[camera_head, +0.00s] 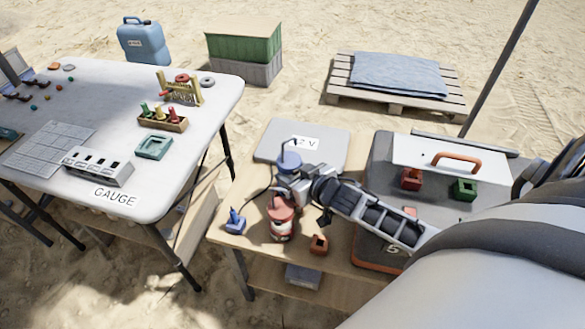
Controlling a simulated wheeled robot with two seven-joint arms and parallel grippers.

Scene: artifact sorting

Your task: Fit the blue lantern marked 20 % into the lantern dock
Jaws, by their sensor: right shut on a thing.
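A blue lantern (288,158) with a thin handle on top is upright at my right gripper (287,172), near the back left of the small wooden table. The gripper is shut on it and covers its lower part; I cannot read any mark on it. A flat grey box (268,145) with a white label ending in "2 V" lies just behind; I cannot tell whether it is the lantern dock. A red lantern (281,222) stands in front of the gripper. My left gripper is not in view.
At right a grey case (381,150) carries red (411,179) and green (464,189) blocks. The GAUGE table (215,95) stands left, across a gap.

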